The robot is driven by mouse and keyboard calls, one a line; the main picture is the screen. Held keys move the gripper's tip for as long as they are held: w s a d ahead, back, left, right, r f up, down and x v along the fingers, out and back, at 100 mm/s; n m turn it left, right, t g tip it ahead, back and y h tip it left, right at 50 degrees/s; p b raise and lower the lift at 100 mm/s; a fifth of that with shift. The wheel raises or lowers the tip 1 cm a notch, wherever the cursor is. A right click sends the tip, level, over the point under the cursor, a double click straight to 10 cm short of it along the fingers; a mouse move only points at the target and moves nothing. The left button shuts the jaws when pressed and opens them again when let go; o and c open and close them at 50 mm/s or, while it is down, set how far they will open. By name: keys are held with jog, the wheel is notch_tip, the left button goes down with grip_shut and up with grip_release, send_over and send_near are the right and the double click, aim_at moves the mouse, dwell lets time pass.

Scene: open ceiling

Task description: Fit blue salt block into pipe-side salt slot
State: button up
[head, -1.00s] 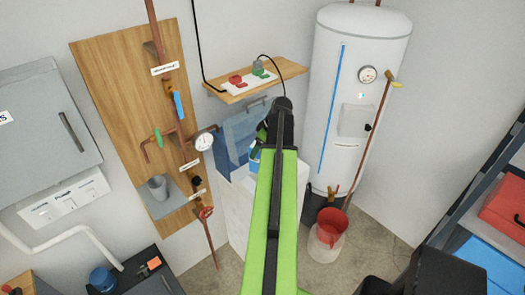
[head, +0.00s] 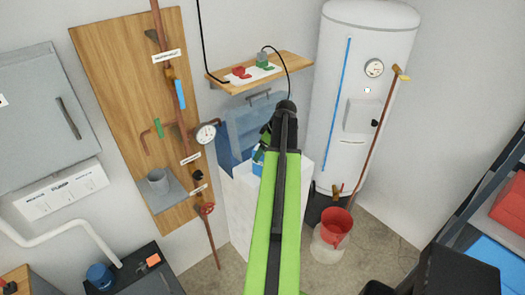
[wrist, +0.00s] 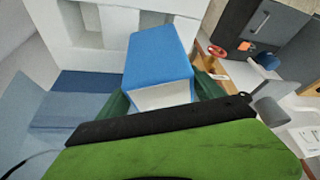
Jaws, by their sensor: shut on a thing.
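My gripper (wrist: 160,97) is shut on the blue salt block (wrist: 158,52), a blue block with a pale end face, between its dark green fingers. In the head view, my arm hides most of the gripper (head: 262,150), and a bit of blue shows beside it. The white salt cabinet (head: 240,215) stands below, with its blue lid (head: 250,122) raised at the back. In the wrist view, the block lies over or in front of the cabinet's white walls (wrist: 115,45) and recesses. I cannot tell whether it has entered the pipe-side slot.
A wooden board with copper pipes (head: 115,60), a gauge (head: 205,134) and a red valve (head: 207,209) is left of the cabinet. A shelf (head: 290,66) is above it. A white tank (head: 335,100) and red bucket (head: 335,225) stand on the right.

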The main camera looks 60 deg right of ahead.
jog(key=shift+f, duration=0.2)
jog(key=o, duration=2.1)
jog(key=shift+r+p, duration=0.35)
jog(key=shift+r, duration=0.2)
jog(key=p+v, duration=1.1)
jog(key=v, duration=0.1)
jog(key=shift+r, duration=0.15)
jog(key=shift+a, duration=0.1)
